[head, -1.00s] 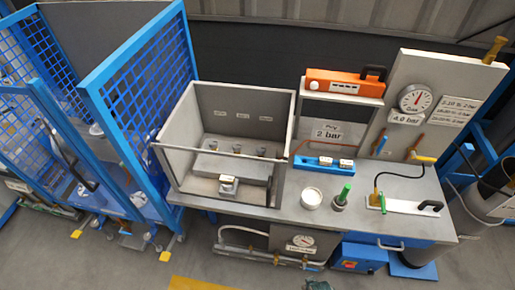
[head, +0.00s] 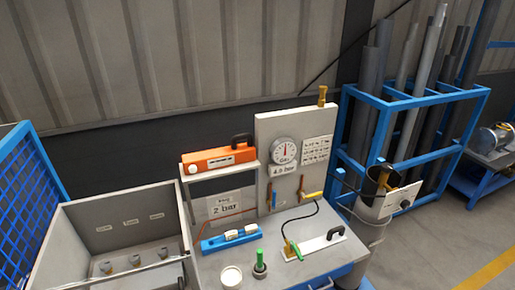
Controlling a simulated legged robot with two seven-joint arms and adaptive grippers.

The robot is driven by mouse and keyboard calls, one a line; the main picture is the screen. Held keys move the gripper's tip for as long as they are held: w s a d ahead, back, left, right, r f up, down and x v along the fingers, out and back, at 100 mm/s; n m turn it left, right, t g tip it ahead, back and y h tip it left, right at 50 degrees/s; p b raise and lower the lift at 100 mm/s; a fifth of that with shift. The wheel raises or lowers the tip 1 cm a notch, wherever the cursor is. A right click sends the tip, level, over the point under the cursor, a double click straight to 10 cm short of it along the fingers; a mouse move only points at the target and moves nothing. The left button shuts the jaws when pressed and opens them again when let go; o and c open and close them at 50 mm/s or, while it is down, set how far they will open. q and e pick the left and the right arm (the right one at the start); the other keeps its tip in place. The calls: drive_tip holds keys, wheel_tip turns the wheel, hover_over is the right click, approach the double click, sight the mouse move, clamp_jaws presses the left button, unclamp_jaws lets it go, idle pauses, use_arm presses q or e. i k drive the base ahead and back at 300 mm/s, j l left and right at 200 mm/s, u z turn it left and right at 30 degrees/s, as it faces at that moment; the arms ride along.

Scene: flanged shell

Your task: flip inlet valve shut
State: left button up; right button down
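An upright grey panel (head: 290,140) stands at the back right of the bench. It carries a round gauge (head: 285,152) above a "4.0 bar" label. Low on the panel, a valve with an orange and blue part (head: 272,195) sits at the left. A yellow handle (head: 312,195) sticks out to the right beside a second orange part. A brass fitting (head: 322,96) stands on the panel's top edge. I cannot tell which of these is the inlet valve, nor read the small sign. Neither of my grippers is in view.
An orange device (head: 218,159) sits on a shelf. A blue block (head: 229,241), a white cup (head: 231,276), a green-topped tool (head: 260,262) and a white plate (head: 318,243) with a black handle lie on the bench. An open grey box (head: 85,222) is at left, a blue pipe rack (head: 420,100) at right.

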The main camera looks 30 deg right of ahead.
sight(273, 203)
drive_tip(key=z, duration=1.2)
